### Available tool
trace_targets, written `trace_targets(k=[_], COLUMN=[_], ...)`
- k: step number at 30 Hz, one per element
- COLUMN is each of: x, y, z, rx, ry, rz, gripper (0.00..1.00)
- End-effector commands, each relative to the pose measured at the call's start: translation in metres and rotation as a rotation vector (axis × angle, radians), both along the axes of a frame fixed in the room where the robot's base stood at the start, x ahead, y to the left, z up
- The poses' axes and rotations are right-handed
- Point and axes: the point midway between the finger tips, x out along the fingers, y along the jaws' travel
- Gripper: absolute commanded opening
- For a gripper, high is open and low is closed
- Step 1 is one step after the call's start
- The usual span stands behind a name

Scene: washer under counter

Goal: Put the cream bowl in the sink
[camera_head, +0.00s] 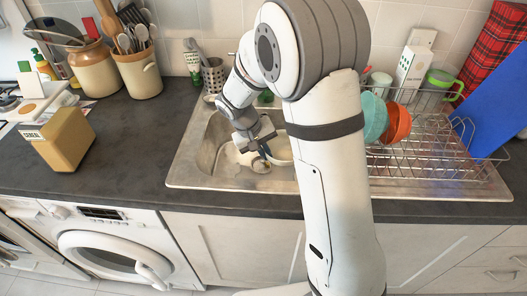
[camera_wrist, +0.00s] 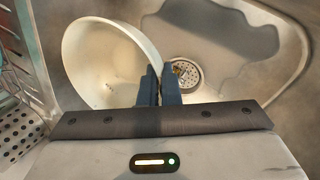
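The cream bowl (camera_head: 283,150) is inside the sink basin, partly hidden behind my arm in the head view. In the wrist view the bowl (camera_wrist: 100,62) is tilted, with its open side showing and empty. My gripper (camera_head: 264,155) is down in the basin of the sink (camera_head: 205,165). In the wrist view its two dark fingers (camera_wrist: 159,82) are close together with the bowl's rim between them. The drain (camera_wrist: 186,73) shows just right of the fingers. I cannot tell whether the bowl touches the basin floor.
A wire dish rack (camera_head: 435,150) with a teal bowl (camera_head: 374,118), an orange bowl (camera_head: 398,124) and a green mug (camera_head: 442,84) stands right of the basin. A metal utensil holder (camera_head: 214,76) stands behind it. A cereal box (camera_head: 62,140) is on the left counter.

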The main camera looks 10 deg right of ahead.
Motion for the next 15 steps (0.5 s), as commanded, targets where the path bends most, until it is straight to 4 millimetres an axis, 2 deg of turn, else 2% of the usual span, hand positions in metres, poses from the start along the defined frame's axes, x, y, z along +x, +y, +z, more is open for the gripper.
trace_targets(k=[1, 10, 15], x=[0.0, -0.001, -0.001], y=[0.0, 0.0, 0.001], z=[-0.01, -0.025, -0.041], rx=[-0.003, -0.006, -0.006], ry=[0.001, 0.0, 0.0], rz=[-0.001, 0.0, 0.003], gripper=[0.0, 0.0, 0.0])
